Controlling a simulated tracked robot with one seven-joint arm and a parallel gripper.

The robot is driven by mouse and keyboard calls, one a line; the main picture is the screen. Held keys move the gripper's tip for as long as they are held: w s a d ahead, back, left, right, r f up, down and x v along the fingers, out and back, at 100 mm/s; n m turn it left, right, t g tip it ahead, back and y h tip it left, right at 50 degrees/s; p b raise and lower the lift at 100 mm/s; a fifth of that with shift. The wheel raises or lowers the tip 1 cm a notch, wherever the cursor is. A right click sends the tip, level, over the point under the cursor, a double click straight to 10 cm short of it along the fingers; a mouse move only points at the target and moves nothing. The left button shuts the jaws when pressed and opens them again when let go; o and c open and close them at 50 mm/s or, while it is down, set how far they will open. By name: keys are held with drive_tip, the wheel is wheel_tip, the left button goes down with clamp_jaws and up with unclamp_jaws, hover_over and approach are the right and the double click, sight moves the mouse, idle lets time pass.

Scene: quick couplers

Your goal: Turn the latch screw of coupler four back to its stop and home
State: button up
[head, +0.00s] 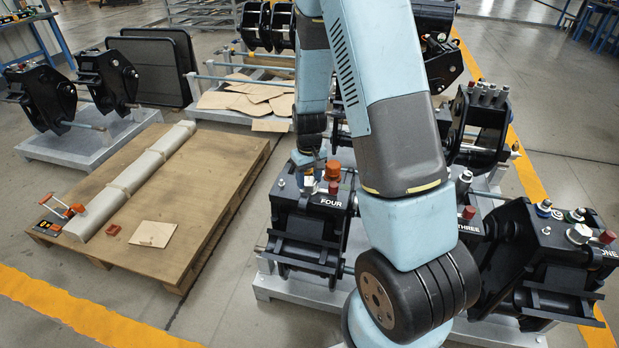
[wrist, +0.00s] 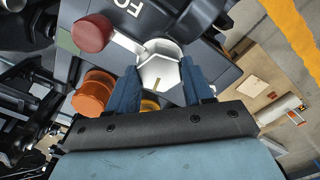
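Coupler four (head: 300,225) is a black block labelled FOUR on a grey pallet, below and in front of my arm. Its latch screw (wrist: 160,68) is a silver hex head with a small brown mark on it. My gripper (wrist: 160,80) has its two blue fingers on opposite sides of this head, with no clear gap on either side. In the head view my gripper (head: 309,172) is over the top left of the coupler, and the fingers are too small to make out there. The label shows partly in the wrist view.
A red cap (wrist: 92,33) and an orange cap (wrist: 95,92) stand close beside my fingers. Coupler three (head: 480,235) and coupler one (head: 560,265) stand to the right. A wooden pallet (head: 215,195) with a long grey beam lies to the left.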

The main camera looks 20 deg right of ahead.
sight(309, 181)
drive_tip(key=c, duration=0.6)
drive_tip(key=shift+o, duration=0.2)
drive_tip(key=shift+m, duration=1.5)
drive_tip(key=o, duration=1)
drive_tip(key=shift+o, duration=0.2)
wheel_tip(309, 181, up, 14)
drive_tip(key=shift+f, duration=0.15)
